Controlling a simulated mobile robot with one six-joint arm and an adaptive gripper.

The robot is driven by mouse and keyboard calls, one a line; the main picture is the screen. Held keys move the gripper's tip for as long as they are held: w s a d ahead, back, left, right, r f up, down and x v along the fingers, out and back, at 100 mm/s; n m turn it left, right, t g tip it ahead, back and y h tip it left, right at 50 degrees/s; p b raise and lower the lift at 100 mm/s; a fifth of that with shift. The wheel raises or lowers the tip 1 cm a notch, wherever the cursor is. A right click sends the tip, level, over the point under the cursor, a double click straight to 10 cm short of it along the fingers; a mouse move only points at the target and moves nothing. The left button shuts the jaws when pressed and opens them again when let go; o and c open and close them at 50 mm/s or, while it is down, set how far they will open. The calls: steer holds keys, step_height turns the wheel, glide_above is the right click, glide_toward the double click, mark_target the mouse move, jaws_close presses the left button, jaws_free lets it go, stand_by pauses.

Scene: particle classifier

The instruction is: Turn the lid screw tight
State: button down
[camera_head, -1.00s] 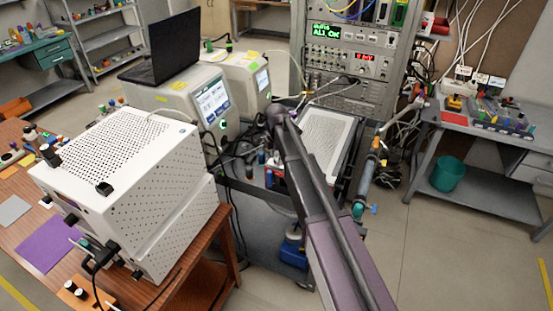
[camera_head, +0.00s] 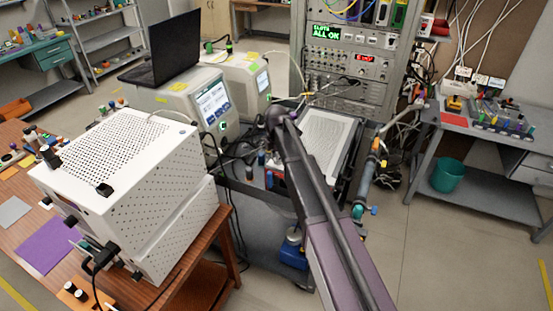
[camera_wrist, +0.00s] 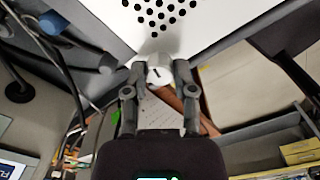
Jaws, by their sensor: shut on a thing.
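In the wrist view, my gripper (camera_wrist: 159,78) is shut on a small white round screw head (camera_wrist: 155,68) with a dark slot mark, one finger on each side. The screw sits at the edge of a white lid (camera_wrist: 205,38) with round dark holes. In the head view, the pale lid (camera_head: 328,142) lies on the grey cart behind my arm. My gripper and the screw are hidden there by my arm.
A white perforated box (camera_head: 130,175) stands on the wooden table at left. A laptop (camera_head: 165,50) sits on a screen instrument (camera_head: 205,105). A rack of electronics (camera_head: 345,65) stands behind the cart. Hoses and pipes (camera_head: 372,170) run along its right side. Open floor lies at right.

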steer(key=shift+m, duration=0.4)
steer(key=m, duration=0.3)
steer(key=shift+s, duration=0.1)
steer(key=m, duration=0.4)
steer(key=shift+m, duration=0.4)
steer(key=m, duration=0.4)
steer(key=shift+m, duration=0.3)
steer(key=m, duration=0.4)
steer(key=shift+m, duration=0.3)
steer(key=m, duration=1)
steer(key=shift+m, duration=2.3)
